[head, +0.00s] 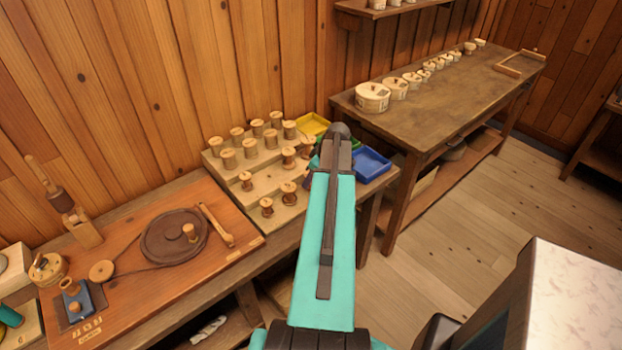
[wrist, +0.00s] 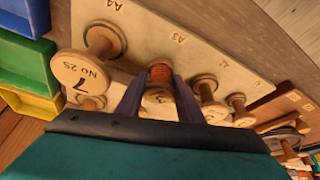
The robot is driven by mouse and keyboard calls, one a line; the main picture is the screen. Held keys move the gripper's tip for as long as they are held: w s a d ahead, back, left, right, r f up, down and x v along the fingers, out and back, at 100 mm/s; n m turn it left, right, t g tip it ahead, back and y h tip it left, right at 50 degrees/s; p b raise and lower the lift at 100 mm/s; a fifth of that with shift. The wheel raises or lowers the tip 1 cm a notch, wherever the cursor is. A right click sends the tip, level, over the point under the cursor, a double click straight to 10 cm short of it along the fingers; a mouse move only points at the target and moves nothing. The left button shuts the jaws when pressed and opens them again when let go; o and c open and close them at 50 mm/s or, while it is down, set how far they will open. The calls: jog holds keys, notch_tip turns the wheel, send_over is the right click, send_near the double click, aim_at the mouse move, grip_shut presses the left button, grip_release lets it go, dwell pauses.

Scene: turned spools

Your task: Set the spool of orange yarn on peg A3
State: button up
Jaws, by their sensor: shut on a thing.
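The spool of orange yarn (wrist: 160,73) shows in the wrist view between my two dark fingers, with its pale wooden end facing the camera. My gripper (wrist: 158,100) is shut on it. The pale stepped peg rack (wrist: 150,25) lies beyond it, with an A4 mark at upper left. The A3 mark (wrist: 179,38) is just above and right of the held spool. I cannot tell whether the spool touches the rack or is on a peg. In the head view my arm hides the gripper and part of the rack (head: 232,181).
Other spools stand close on both sides, including a large numbered one (wrist: 80,75) at left and another (wrist: 206,90) at right. Blue (head: 370,165) and yellow (head: 312,124) trays adjoin the rack. A winding board (head: 130,225) lies to its left.

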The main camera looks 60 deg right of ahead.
jog(key=shift+f+b, duration=0.35)
jog(key=shift+f, duration=0.2)
jog(key=o, duration=0.7)
jog(key=shift+o, duration=0.2)
jog(key=shift+r, duration=0.15)
jog(key=p+v, duration=0.4)
jog(key=v, duration=0.6)
jog(key=shift+s+r, duration=0.3)
dwell(0.6)
dwell(0.8)
